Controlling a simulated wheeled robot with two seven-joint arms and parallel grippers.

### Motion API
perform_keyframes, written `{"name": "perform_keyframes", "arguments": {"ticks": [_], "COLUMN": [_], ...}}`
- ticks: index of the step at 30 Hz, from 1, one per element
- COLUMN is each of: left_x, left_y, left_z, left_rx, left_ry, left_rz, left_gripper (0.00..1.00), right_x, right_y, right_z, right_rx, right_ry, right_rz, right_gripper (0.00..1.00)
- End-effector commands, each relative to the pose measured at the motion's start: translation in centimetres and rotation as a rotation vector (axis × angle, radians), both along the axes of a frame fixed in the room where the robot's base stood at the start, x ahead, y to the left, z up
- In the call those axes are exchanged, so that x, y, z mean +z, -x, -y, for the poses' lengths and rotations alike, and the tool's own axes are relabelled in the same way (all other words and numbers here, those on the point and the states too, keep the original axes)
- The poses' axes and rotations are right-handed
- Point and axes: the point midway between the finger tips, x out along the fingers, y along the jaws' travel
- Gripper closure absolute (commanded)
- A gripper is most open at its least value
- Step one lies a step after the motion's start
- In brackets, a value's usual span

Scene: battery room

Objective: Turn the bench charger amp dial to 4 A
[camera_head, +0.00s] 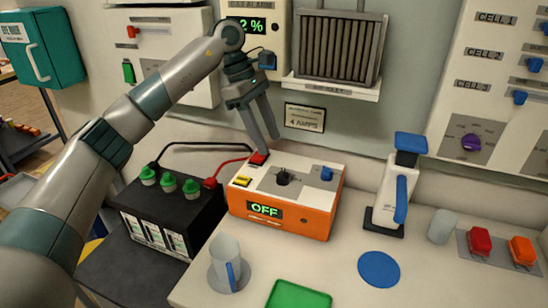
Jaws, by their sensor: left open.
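The bench charger (293,226) is an orange box with a pale top, standing on the white bench. Its front display (265,210) reads OFF. A black dial (283,177) sits mid-top and a blue knob (327,174) to its right; their markings are too small to read. A red part (258,158) is at the back left corner and a yellow button (242,181) at the left. A wall plate (305,118) reads 4 AMPS. My left gripper (263,143) is open, fingers pointing down near the red part, behind and left of the black dial. Contact is unclear. My right gripper is out of view.
A black battery (170,213) with green caps stands left, with red and black cables. A white dispenser-like device (391,190) stands right. A finned unit (338,47) hangs above.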

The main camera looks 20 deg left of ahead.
Motion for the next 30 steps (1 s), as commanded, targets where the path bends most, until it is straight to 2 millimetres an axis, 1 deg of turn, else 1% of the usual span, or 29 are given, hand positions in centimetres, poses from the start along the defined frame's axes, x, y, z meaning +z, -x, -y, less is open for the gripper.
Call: {"name": "perform_keyframes", "arguments": {"ticks": [3, 6, 9, 12, 18, 30], "left_x": [2.2, 3.8, 5.2, 6.1, 6.8, 6.8], "left_y": [-0.1, -0.2, -0.2, -0.2, -0.2, -0.2], "left_z": [-0.9, -1.6, -2.1, -2.5, -2.8, -2.8], "left_rx": [0.001, 0.002, 0.001, 0.0, -0.001, -0.001], "left_ry": [0.001, 0.0, 0.001, 0.001, 0.001, 0.001], "left_rz": [0.003, 0.002, 0.002, 0.001, 0.001, 0.0], "left_gripper": [0.53, 0.53, 0.53, 0.53, 0.53, 0.53], "right_x": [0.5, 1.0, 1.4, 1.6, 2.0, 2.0], "right_y": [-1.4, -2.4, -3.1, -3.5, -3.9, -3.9], "right_z": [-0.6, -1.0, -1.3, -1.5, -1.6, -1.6], "right_rx": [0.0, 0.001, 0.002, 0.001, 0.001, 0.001], "right_ry": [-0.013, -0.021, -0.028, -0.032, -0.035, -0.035], "right_rz": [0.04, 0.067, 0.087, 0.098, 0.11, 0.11], "right_gripper": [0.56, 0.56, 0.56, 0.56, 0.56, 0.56]}}
